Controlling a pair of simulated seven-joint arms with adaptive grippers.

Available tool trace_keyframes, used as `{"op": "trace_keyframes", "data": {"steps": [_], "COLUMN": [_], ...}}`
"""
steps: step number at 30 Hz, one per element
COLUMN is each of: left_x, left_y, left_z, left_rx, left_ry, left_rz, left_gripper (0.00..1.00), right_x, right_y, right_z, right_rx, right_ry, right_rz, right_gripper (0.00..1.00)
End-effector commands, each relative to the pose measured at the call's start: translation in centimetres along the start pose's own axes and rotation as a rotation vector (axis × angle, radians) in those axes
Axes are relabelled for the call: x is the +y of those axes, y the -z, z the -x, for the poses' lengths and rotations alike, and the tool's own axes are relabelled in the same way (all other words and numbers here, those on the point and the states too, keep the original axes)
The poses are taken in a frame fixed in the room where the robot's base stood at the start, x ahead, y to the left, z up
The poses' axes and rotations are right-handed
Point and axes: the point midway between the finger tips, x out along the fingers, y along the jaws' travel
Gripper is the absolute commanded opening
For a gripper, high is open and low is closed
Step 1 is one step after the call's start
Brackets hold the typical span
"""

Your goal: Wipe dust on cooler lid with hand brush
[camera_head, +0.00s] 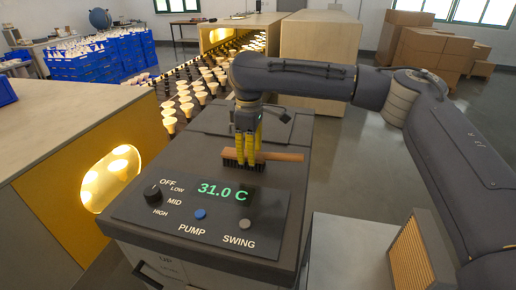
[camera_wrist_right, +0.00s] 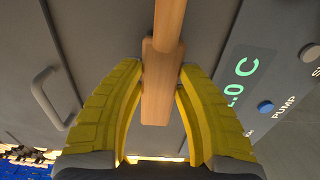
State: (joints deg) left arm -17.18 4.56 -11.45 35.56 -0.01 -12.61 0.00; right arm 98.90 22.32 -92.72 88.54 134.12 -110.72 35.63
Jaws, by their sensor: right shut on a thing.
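My right gripper (camera_head: 246,160) is shut on the wooden hand brush (camera_head: 278,156) and holds it just above or on the cooler lid (camera_head: 200,150); I cannot tell if the dark bristles touch the lid. The brush lies crosswise, its handle pointing right. In the right wrist view the yellow fingers (camera_wrist_right: 155,100) close on both sides of the brush's wooden body (camera_wrist_right: 158,85). The dark grey cooler has a front panel (camera_head: 205,205) with a green 31.0 C display and knobs. No dust is clearly visible on the lid. My left gripper is not in view.
A beige cabinet (camera_head: 60,130) with a lit oval window stands close on the left. Behind the cooler a conveyor carries many bulbs (camera_head: 185,100). Blue crates (camera_head: 100,62) stand at the back left, cardboard boxes (camera_head: 430,45) at the back right. A ribbed tan block (camera_head: 412,255) is at lower right.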

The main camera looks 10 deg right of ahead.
Motion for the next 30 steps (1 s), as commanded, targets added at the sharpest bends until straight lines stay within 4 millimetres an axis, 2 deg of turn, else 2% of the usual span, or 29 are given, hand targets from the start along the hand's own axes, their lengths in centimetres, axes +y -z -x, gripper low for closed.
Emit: {"op": "trace_keyframes", "data": {"steps": [5, 7, 9, 30], "left_x": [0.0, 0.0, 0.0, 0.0], "left_y": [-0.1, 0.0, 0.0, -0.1], "left_z": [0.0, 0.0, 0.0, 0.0], "left_rx": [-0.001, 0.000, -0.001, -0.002], "left_ry": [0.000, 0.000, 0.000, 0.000], "left_rz": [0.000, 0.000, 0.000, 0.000], "left_gripper": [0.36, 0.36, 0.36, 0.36], "right_x": [-1.9, -1.8, -1.8, -1.9], "right_y": [0.8, 0.8, 0.9, 1.1], "right_z": [0.0, 0.3, 2.3, 7.8], "right_rx": [-0.001, -0.001, 0.002, 0.000], "right_ry": [0.000, 0.000, -0.005, -0.002], "right_rz": [0.016, 0.014, 0.014, 0.019], "right_gripper": [0.00, 0.00, 0.00, 0.00]}}
